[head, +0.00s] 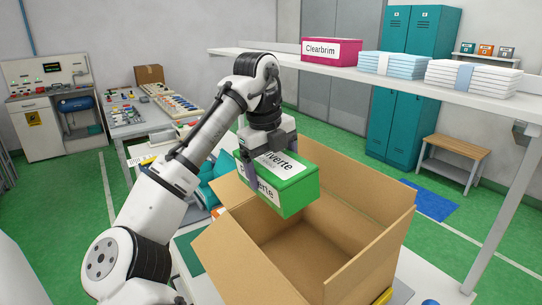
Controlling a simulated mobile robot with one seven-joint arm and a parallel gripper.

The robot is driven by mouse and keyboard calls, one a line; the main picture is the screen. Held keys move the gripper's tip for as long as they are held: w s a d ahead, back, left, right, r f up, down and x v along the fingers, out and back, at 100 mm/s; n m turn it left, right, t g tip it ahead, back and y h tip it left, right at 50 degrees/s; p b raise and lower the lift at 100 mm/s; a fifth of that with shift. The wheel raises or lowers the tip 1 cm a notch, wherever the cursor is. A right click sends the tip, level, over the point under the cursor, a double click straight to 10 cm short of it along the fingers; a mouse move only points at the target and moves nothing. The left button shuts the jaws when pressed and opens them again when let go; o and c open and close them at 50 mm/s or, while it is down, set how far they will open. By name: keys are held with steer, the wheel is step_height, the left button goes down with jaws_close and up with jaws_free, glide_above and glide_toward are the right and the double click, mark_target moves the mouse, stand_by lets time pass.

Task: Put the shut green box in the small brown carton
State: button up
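The green box (292,194) has white labels and looks shut. My gripper (270,165) is around its upper part and holds it tilted, above the left part of the open brown carton (358,245). One finger shows against the near side of the box; the other finger is mostly hidden. The carton stands on a white table with its flaps spread up and outward. The part of its inside that I see is empty; the box hides some of the back left.
A shelf (400,82) above and behind carries a pink Clearbrim box (331,50) and stacks of blue (396,66) and white packs (472,79). Teal items (214,178) lie left of the carton, partly behind my arm. The carton's raised flaps stand around its opening.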

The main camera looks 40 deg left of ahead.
steer(key=w+f+b, duration=0.1)
steer(key=f+b, duration=0.3)
steer(key=f, duration=0.4)
steer(key=w+d+f+b, duration=0.1)
steer(key=w+f+b, duration=0.1)
steer(key=f+b, duration=0.3)
steer(key=w+f+b, duration=0.1)
steer(key=f+b, duration=0.3)
steer(key=f, duration=0.9)
steer(key=shift+w+d, duration=0.35)
steer(key=shift+w, duration=0.05)
steer(key=shift+f, duration=1.25)
steer(key=o, duration=0.9)
steer(key=shift+o, duration=0.2)
steer(key=shift+r, duration=0.1)
step_height(320, 180, up, 7)
steer(key=p, duration=0.6)
